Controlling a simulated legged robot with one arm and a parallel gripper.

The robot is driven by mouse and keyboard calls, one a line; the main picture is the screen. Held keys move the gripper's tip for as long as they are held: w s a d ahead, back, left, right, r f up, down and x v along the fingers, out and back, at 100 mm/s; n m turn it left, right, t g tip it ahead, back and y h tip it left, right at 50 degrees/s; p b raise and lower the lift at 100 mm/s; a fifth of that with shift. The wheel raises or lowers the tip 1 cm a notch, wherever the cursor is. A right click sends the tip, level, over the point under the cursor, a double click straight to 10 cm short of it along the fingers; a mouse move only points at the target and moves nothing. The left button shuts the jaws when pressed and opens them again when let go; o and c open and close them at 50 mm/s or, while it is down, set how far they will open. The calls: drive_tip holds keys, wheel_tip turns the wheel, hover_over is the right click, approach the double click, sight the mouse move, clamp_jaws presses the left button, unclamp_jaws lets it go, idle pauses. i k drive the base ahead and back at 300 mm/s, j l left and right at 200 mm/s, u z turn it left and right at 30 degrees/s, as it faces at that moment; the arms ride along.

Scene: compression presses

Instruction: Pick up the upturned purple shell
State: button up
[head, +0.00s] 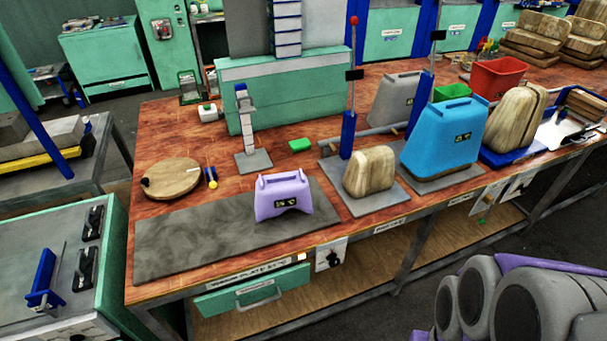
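The purple shell (283,196) stands on the right part of a grey mat (190,240) at the front left of the workbench. It has a dark label on its front face and two raised corners at its top. My arm shows at the bottom right of the head view as grey rounded links with purple parts, well to the right of the shell and in front of the bench. My gripper is not clearly visible, so its state does not show.
Right of the shell, a wooden form (369,172) stands on a grey plate, and a blue shell (443,140) stands beyond it. A post on a small base (247,130) stands behind the shell. A round wooden board (171,178) lies at the left. The mat's left part is clear.

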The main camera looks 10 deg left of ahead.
sight(276, 195)
drive_tip(key=i+u, duration=0.2)
drive_tip(key=u, duration=0.2)
drive_tip(key=i+u, duration=0.45)
drive_tip(key=u, duration=0.3)
